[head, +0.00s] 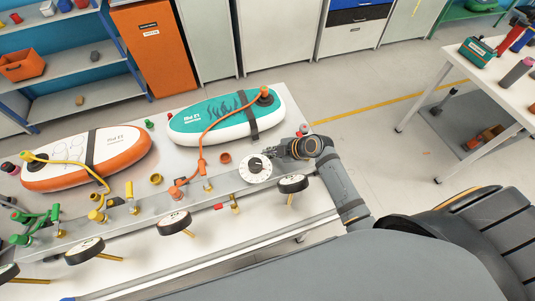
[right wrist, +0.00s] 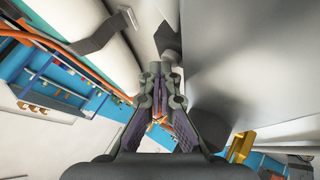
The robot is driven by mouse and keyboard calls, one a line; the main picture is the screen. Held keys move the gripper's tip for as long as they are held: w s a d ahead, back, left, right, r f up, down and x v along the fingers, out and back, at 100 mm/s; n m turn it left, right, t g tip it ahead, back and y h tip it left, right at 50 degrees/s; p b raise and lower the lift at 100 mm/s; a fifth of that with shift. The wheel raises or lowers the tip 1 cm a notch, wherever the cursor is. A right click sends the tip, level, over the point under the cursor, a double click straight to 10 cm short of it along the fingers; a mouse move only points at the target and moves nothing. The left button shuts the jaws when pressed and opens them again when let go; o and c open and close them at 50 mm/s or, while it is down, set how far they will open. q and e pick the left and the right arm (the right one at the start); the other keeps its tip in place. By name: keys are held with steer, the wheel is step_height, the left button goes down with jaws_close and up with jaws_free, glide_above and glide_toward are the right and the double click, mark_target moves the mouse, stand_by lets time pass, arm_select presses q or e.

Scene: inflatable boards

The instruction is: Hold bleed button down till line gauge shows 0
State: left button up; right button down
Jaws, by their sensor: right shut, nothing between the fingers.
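My right gripper (head: 272,152) is shut and empty, pointing left just behind the white round dial (head: 254,169) at the right end of the table. Its closed fingertips also show in the right wrist view (right wrist: 160,72). My left gripper is not in view.
A teal board (head: 190,122) and an orange board (head: 128,157) lie on the table, with an orange hose (head: 213,124) and a yellow hose (head: 75,165). Green valves (head: 38,225) stand at the left. Open floor (head: 360,140) lies right of the table.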

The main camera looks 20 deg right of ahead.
steer(key=shift+r+p, duration=0.5)
steer(key=shift+r, duration=0.35)
step_height(320, 180, up, 5)
steer(key=p, duration=0.4)
